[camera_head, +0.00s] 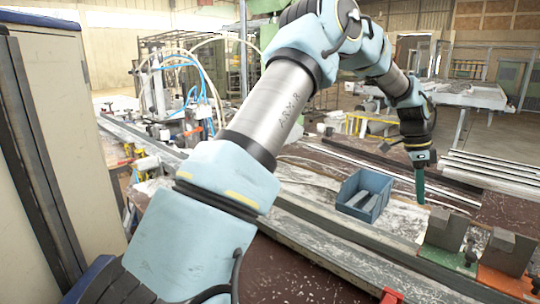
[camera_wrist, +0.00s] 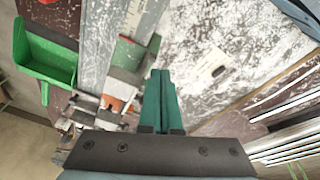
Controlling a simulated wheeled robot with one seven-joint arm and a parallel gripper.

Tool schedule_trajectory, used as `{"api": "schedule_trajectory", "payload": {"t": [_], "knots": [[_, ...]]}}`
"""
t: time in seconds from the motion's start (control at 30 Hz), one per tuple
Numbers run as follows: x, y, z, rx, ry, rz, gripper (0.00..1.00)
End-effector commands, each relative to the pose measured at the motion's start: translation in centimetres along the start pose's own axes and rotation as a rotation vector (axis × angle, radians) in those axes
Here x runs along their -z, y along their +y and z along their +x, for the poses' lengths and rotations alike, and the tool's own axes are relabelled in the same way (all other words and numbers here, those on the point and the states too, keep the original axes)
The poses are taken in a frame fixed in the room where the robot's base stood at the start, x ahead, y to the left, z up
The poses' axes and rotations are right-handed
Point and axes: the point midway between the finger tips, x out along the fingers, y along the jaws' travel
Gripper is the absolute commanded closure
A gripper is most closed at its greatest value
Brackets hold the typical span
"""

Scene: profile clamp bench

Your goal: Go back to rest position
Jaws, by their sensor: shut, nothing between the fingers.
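My gripper (camera_head: 420,201) hangs from my raised arm on the right of the head view, fingers pointing down. It is above the bench, to the right of the blue bin and close to the clamp blocks in the picture. In the wrist view my gripper (camera_wrist: 160,72) shows two green fingers side by side, shut, with nothing between them. Part of the bench is hidden behind my arm in the head view.
A blue bin (camera_head: 352,207) holding grey metal pieces stands on the bench. Grey clamp blocks (camera_head: 445,228) sit at the right along a metal rail (camera_head: 330,232). Long metal profiles (camera_head: 495,172) lie at the far right. The wrist view shows a green bin (camera_wrist: 48,72).

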Motion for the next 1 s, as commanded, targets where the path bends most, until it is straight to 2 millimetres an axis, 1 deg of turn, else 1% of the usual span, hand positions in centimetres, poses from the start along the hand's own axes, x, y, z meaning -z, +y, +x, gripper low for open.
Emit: {"api": "schedule_trajectory", "payload": {"t": [0.03,0.27,0.37,0.47,0.57,0.67,0.7,0.77,0.8,0.87,0.9,0.97,1.0], "knots": [[-0.6,-0.1,-0.2,0.006,-0.004,-0.018,1.00],[-3.3,0.1,-0.9,0.029,-0.020,-0.110,1.00],[-5.2,0.3,-1.3,0.044,-0.031,-0.175,1.00],[-7.6,0.7,-1.8,0.064,-0.043,-0.258,1.00],[-10.5,1.4,-2.3,0.088,-0.055,-0.361,1.00],[-14.2,2.4,-3.1,0.122,-0.067,-0.495,1.00],[-16.1,3.1,-3.4,0.136,-0.072,-0.561,1.00],[-19.1,4.3,-4.0,0.163,-0.078,-0.674,1.00],[-21.1,5.4,-4.3,0.181,-0.081,-0.754,1.00],[-24.0,7.0,-4.7,0.210,-0.081,-0.871,1.00],[-25.9,8.2,-5.0,0.227,-0.080,-0.952,1.00],[-28.5,10.2,-5.2,0.255,-0.076,-1.073,1.00],[-30.2,11.7,-5.4,0.272,-0.072,-1.153,1.00]]}}
